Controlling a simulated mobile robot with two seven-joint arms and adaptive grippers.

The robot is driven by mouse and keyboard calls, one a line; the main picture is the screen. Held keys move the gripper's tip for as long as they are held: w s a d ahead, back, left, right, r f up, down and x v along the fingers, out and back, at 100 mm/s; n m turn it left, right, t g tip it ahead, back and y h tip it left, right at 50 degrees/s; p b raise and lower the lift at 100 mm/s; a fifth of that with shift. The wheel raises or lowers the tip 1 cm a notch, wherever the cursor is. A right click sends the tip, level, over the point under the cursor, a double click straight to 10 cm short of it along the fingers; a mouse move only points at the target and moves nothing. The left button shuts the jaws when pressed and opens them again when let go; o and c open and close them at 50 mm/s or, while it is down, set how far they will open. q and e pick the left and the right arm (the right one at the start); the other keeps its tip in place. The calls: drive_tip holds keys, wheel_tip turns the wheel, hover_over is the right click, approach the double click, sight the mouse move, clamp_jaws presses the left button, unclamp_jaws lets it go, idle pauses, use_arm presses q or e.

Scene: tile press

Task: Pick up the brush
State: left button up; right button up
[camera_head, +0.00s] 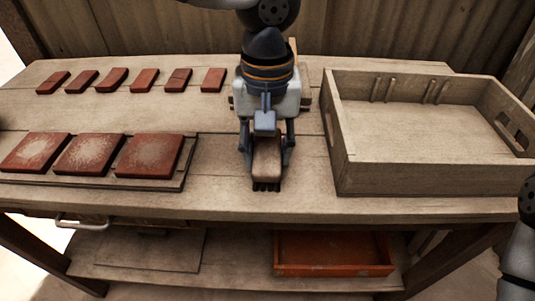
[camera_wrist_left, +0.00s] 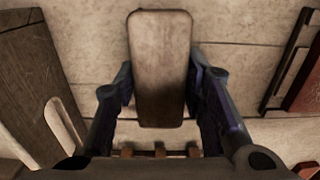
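The brush (camera_head: 267,160) is a brown wooden block with rounded corners, with short dark tufts showing below its near end. It is near the front middle of the table. My left gripper (camera_head: 267,152) points down over it, one finger along each long side, and looks shut on it. In the left wrist view the block of the brush (camera_wrist_left: 161,70) lies between the two dark fingers (camera_wrist_left: 160,88), with hardly any gap. I cannot tell whether the brush is clear of the table. My right gripper is out of view.
A wooden crate (camera_head: 430,172) stands close to the right of the brush. Several large red tiles (camera_head: 90,155) lie on a board at the left, and several small ones (camera_head: 145,80) in a row behind. A red tray (camera_head: 333,270) sits on the shelf below.

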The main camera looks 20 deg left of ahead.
sight(268, 147)
use_arm(q)
wheel_tip(268, 147, up, 3)
drive_tip(key=shift+r, duration=0.15)
drive_tip(key=s+a+r+p, duration=0.3)
drive_tip(key=s+a+r, duration=0.6)
drive_tip(key=a, duration=0.1)
drive_tip(key=shift+s+a+r, duration=0.2)
drive_tip(key=shift+a+r, duration=0.05)
drive_tip(key=shift+r, duration=0.05)
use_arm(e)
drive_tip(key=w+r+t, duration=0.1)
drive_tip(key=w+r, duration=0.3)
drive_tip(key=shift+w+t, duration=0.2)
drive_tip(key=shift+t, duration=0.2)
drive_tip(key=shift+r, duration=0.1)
